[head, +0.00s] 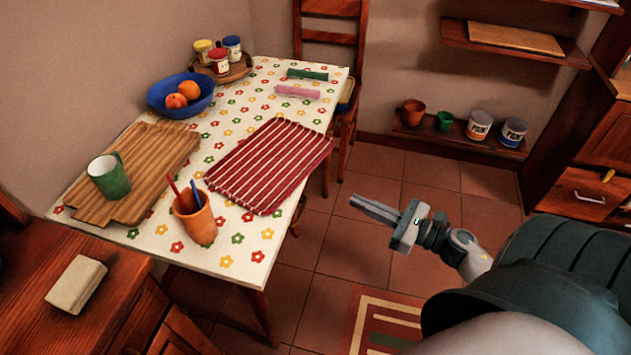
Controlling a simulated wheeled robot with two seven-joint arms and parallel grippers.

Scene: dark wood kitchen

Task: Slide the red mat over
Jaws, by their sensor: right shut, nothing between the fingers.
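The red mat (267,166) with white stripes lies flat on the right part of the table (215,253), which has a white flowered cloth. Its right corner reaches the table's right edge. My right gripper (354,202) is shut and empty. It is over the floor to the right of the table, apart from the mat, with its fingers pointing left. My left gripper is not in view.
A terracotta pot (197,221) with pens stands just in front of the mat. A wooden board (133,180) with a green mug (110,176) lies to its left. A blue bowl (181,96) of fruit and pink (297,92) and green (307,74) rolls are farther back. A chair (333,35) stands behind.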

